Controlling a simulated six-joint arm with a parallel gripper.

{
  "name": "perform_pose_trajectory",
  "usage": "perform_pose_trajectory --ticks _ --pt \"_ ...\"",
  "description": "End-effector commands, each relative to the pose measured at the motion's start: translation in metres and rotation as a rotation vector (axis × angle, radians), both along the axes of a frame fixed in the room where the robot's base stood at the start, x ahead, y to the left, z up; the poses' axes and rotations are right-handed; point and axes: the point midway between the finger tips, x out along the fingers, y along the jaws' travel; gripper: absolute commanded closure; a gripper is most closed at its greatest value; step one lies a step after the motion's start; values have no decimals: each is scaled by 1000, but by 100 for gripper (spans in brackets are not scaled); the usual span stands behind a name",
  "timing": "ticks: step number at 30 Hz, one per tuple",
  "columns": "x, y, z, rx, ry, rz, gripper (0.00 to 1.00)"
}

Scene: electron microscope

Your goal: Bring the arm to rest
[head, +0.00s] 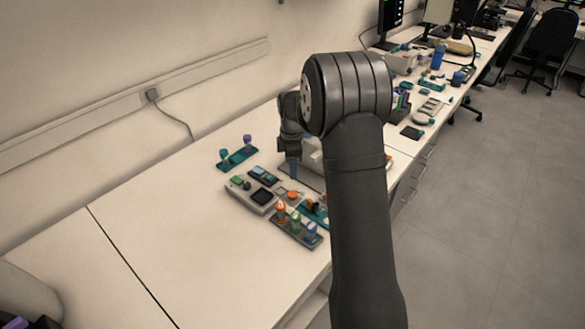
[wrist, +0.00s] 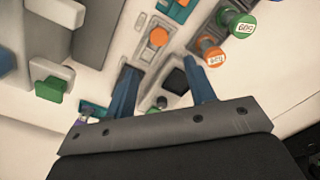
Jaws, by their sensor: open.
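My gripper (wrist: 163,88) shows in the wrist view with its two blue fingers spread apart and nothing between them. In the head view my gripper (head: 292,170) hangs from the wrist over the bench, pointing down near a grey control panel. My arm's dark elbow and forearm stand in front of the bench and hide part of it.
The white bench (head: 130,235) is clear at the left front. A teal rack (head: 237,158) with two knobs stands behind the control panel (head: 250,194). A dark rack (head: 296,231) with orange, green and blue knobs stands in front. More equipment lines the bench toward the back right.

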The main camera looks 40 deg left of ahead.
Motion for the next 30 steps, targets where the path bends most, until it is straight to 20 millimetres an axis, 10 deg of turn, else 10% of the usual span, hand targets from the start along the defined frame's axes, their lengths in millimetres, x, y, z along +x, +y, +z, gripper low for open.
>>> perform_pose_trajectory --ticks 10,30 --pt "0 0 -11 -1 1 0 50" --pt "0 0 -117 1 -1 0 50"
